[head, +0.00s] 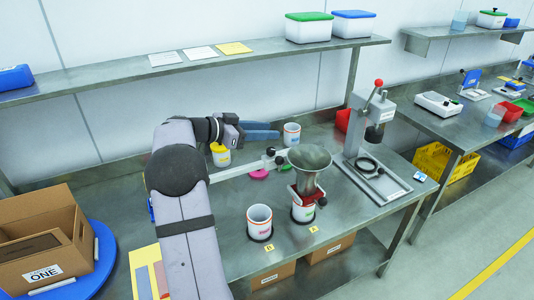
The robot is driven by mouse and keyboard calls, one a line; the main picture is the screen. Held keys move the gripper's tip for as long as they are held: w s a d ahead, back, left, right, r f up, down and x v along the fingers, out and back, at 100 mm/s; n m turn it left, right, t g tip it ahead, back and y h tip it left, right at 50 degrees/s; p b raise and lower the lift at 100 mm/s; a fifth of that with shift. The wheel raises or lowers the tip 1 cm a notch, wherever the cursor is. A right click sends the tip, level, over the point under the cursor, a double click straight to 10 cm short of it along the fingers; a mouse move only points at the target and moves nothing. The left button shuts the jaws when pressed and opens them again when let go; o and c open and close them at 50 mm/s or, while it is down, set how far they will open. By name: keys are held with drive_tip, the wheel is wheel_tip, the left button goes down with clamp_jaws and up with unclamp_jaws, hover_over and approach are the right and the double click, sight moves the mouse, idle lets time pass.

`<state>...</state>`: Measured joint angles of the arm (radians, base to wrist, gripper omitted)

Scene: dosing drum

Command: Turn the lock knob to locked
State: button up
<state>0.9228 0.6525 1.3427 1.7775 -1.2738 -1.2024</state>
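A grey metal funnel (310,157) stands above a red fitting (308,194) over a white cup (302,213) on the steel bench. A small black knob (322,202) sticks out at the right of the red fitting. A white bar (237,171) runs left from the funnel and carries a clamp with dark knobs (271,158). I cannot tell which knob is the lock knob or how it is turned. My gripper (277,134), with blue fingers, points right, above and behind the clamp, apparently touching nothing. Its finger gap is too small to judge.
A second white cup (259,222) stands front left of the funnel. A yellow-lidded jar (220,155) and another cup (292,134) stand behind. A lever press (375,150) stands at the right. A cardboard box (40,240) sits at the left. A shelf (200,62) runs overhead.

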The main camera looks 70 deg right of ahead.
sight(270, 150)
drive_tip(key=w+f+n+t+h, duration=0.2)
drive_tip(key=w+f+n+t, duration=0.25)
drive_tip(key=f, duration=0.45)
drive_tip(key=shift+m, duration=0.35)
drive_tip(key=shift+s+p+x, duration=0.2)
drive_tip(key=shift+p+x, duration=0.4)
drive_tip(key=shift+x, duration=1.2)
drive_tip(key=shift+s+p+x, duration=0.15)
drive_tip(key=shift+p+x, duration=0.4)
drive_tip(key=shift+x, duration=1.25)
drive_tip(key=shift+a, duration=0.15)
drive_tip(key=c, duration=0.8)
